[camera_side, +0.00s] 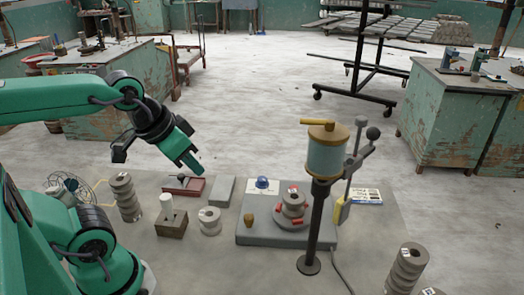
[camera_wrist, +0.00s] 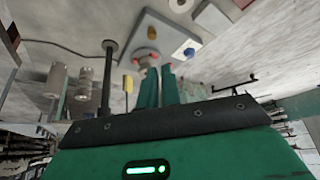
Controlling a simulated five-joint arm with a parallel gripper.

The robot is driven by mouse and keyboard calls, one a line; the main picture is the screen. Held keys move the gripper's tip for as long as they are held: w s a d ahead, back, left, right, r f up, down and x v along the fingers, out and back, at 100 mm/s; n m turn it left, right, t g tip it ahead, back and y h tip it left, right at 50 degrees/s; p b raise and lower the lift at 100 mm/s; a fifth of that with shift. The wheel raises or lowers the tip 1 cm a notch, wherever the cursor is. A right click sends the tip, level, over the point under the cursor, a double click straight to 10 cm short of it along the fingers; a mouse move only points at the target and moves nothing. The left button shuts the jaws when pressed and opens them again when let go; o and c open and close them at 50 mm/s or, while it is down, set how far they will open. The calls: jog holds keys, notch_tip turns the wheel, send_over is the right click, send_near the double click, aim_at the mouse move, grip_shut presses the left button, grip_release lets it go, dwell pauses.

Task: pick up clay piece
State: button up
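No single thing stands out clearly as the clay piece. Small red pieces (camera_side: 298,222) lie around a grey stepped stack (camera_side: 293,206) on a flat grey slab (camera_side: 262,238) in the side view. A small brown lump (camera_side: 248,219) sits on the same slab, left of the stack. My gripper (camera_side: 195,165) hangs above the table, left of the slab and well apart from it, pointing down and right. In the wrist view its two green fingers (camera_wrist: 160,70) lie close together with a narrow gap, and nothing shows held. The slab shows beyond them (camera_wrist: 188,32).
A post-mounted cylinder (camera_side: 326,152) with a lever stands right of the slab. Stacked grey rings (camera_side: 125,197), a block with a white peg (camera_side: 171,222) and a small grey stack (camera_side: 210,221) stand left. Another ring stack (camera_side: 407,268) is front right. A red tray (camera_side: 185,187) lies behind.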

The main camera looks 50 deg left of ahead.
jog(key=o, duration=1.5)
jog(key=shift+o, duration=0.2)
jog(key=shift+w, duration=0.1)
jog(key=m+g, duration=0.4)
jog(key=g, duration=0.1)
send_over(293, 196)
jog(key=f, duration=0.9)
jog(key=shift+s+a, duration=0.15)
jog(key=shift+s, duration=0.15)
jog(key=shift+w+f+m+g, duration=0.3)
jog(key=shift+f, duration=1.35)
